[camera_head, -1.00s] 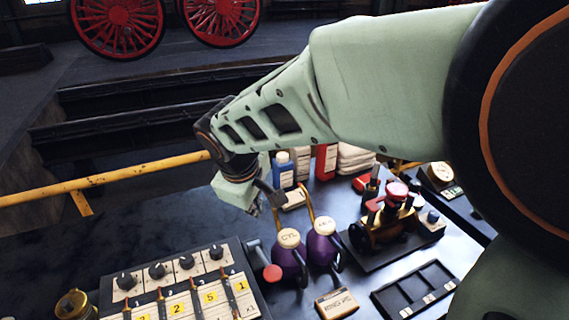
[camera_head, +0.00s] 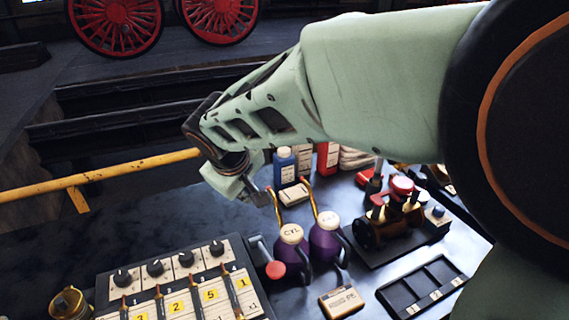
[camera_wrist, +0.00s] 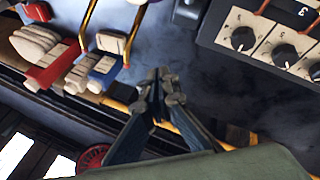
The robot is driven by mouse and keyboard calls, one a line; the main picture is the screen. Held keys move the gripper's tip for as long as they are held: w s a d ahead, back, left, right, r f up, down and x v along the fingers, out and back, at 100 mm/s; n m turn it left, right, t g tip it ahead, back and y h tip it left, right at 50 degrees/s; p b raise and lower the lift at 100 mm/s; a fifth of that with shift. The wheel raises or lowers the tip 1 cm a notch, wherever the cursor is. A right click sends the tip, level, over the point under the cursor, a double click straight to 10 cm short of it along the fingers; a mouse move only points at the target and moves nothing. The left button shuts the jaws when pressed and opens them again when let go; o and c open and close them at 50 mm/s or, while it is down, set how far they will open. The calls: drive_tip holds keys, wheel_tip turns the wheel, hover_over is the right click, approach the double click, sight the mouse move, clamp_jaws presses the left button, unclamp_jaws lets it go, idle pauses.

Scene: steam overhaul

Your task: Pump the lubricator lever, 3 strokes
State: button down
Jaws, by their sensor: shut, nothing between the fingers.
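The lubricator box (camera_head: 180,262) stands at the lower left in the head view, with a row of black knobs and numbered yellow tags. Its lever (camera_head: 266,253) sticks out from the right side, ending in a red knob (camera_head: 275,269). My gripper (camera_head: 262,197) is above and behind the lever, apart from it. In the wrist view my gripper (camera_wrist: 160,80) is shut and empty over the dark bench. The box (camera_wrist: 270,45) shows there at the upper right. A dark part at the top edge may belong to the lever, but I cannot tell.
Two purple oil cans (camera_head: 291,255) (camera_head: 328,240) with long copper spouts stand just right of the lever, close to my gripper. Blue (camera_head: 284,168) and red bottles stand behind. A brass model engine (camera_head: 390,222) and a black tray (camera_head: 424,286) are right. A yellow rail (camera_head: 100,177) runs behind.

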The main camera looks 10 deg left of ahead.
drive_tip(key=b, duration=0.5)
hover_over(254, 238)
drive_tip(key=f, duration=0.6)
drive_tip(key=shift+w+a+f, duration=0.25)
drive_tip(key=shift+w+f, duration=0.1)
drive_tip(key=shift+f, duration=0.05)
drive_tip(key=shift+s+d+f+b, duration=0.1)
drive_tip(key=shift+s+f+b, duration=0.1)
drive_tip(key=shift+f+b, duration=0.3)
drive_tip(key=shift+s+d+f+b, duration=0.1)
drive_tip(key=shift+f+b, duration=0.2)
drive_tip(key=shift+b, duration=0.3)
drive_tip(key=shift+s+f, duration=0.1)
drive_tip(key=shift+f, duration=0.2)
